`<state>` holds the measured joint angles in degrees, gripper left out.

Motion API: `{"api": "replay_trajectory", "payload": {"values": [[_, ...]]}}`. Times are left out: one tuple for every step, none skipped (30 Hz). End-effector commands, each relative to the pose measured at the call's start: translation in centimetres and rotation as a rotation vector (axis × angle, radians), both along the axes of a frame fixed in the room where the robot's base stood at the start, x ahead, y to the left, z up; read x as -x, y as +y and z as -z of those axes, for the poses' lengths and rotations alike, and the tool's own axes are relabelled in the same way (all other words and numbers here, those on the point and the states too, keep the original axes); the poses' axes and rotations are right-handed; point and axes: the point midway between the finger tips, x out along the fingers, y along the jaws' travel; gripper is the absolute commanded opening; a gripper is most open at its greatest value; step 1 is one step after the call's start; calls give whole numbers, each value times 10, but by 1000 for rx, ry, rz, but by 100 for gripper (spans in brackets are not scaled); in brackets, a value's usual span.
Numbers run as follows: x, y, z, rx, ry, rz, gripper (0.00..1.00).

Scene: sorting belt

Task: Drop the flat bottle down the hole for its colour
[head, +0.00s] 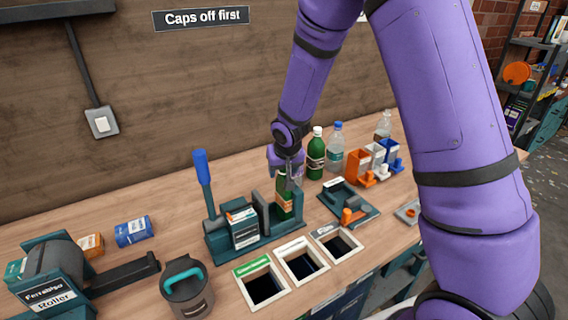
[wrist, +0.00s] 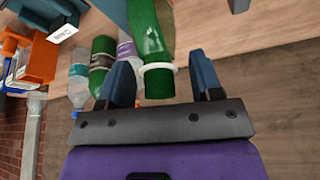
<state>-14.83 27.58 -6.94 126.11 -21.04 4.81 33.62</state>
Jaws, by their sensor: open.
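A green bottle (head: 284,197) without a cap stands in the dark teal lever press (head: 216,238); how flat it is cannot be told from the head view. In the wrist view the green bottle (wrist: 150,32) has a pale ring at its neck. My gripper (head: 288,177) is open above the bottle. In the wrist view the neck lies between the fingers of my gripper (wrist: 162,80), with visible gaps. Three white-framed holes lie in front of the press: a green-labelled hole (head: 252,266), a middle hole (head: 301,266) and a right hole (head: 338,243).
A capped green bottle (head: 316,155) and a clear bottle (head: 335,150) stand behind. Orange, white and blue holders (head: 357,166) and a dark tray (head: 338,198) are to the right. The press's blue lever (head: 202,168) stands up at left. A grey lidded pot (head: 188,292) is front left.

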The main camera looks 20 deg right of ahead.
Motion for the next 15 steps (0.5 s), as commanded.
{"api": "replay_trajectory", "payload": {"values": [[-1, 0, 2, 0, 0, 0, 59], [-1, 0, 2, 0, 0, 0, 59], [-1, 0, 3, 0, 0, 0, 59], [-1, 0, 3, 0, 0, 0, 59], [-1, 0, 3, 0, 0, 0, 59], [-1, 0, 3, 0, 0, 0, 59], [-1, 0, 3, 0, 0, 0, 59], [-1, 0, 3, 0, 0, 0, 59], [-1, 0, 3, 0, 0, 0, 59], [-1, 0, 3, 0, 0, 0, 59], [-1, 0, 3, 0, 0, 0, 55], [-1, 0, 3, 0, 0, 0, 45], [-1, 0, 3, 0, 0, 0, 38], [-1, 0, 3, 0, 0, 0, 32], [-1, 0, 3, 0, 0, 0, 22]]}}
